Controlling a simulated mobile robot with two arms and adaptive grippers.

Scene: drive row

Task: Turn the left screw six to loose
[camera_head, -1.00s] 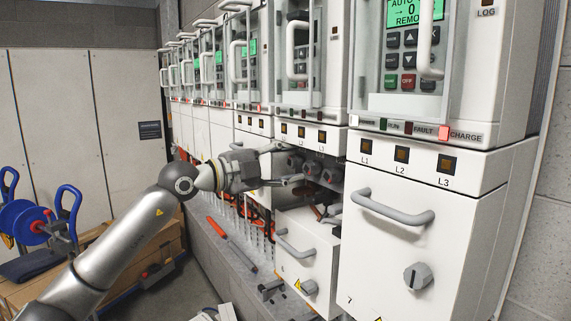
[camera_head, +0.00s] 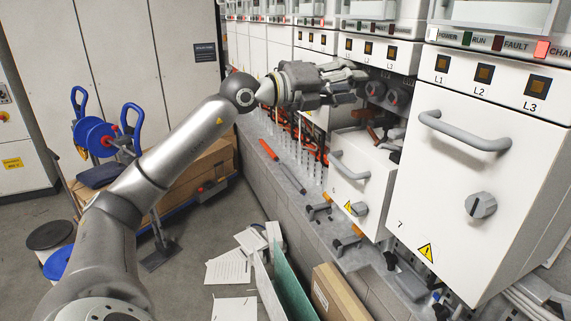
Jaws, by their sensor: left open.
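The unit with its front panel (camera_head: 358,182) dropped or pulled open stands just left of the closed drawer marked 7. In the dark opening above that panel are round dark screw-like knobs: a left one (camera_head: 376,90) and another to its right (camera_head: 397,97). My left gripper (camera_head: 356,84) comes in from the left at the opening. Its dark fingers are apart, close to the left knob. Whether they touch or surround it I cannot tell. The knob's marking and turn position are too small to read. My right gripper is not in view.
Drawer 7 (camera_head: 440,175) at right has a protruding grey handle (camera_head: 465,132) and a rotary knob (camera_head: 480,205). A ledge (camera_head: 300,195) below holds a red-orange tool (camera_head: 268,149).

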